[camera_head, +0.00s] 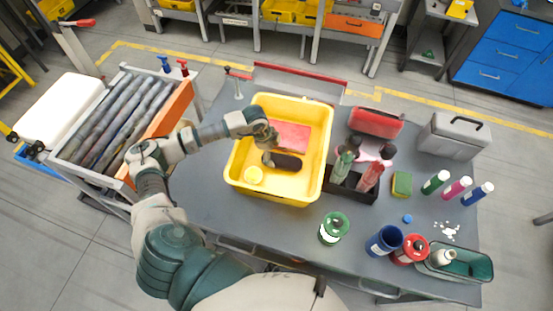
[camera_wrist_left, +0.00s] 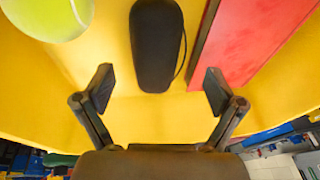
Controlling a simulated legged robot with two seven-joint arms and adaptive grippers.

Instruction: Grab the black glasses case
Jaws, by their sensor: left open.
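The black glasses case (camera_head: 286,162) lies in the yellow tray (camera_head: 312,186) on the grey table. In the left wrist view the case (camera_wrist_left: 157,45) is a dark elongated shape with a thin cord at its side. My left gripper (camera_head: 270,138) is over the tray, just by the case. In the left wrist view its two fingers (camera_wrist_left: 154,92) are spread apart, with the case's near end ahead of the gap and nothing between them. A red flat box (camera_head: 291,134) and a yellow-green ball (camera_head: 253,175) lie beside the case. My right gripper is not in view.
A black holder with bottles (camera_head: 351,182), a red case (camera_head: 375,122) and a grey toolbox (camera_head: 452,135) stand right of the tray. Several cups, bottles and a green bin (camera_head: 465,264) fill the table's right end. A roller conveyor (camera_head: 120,110) is at left.

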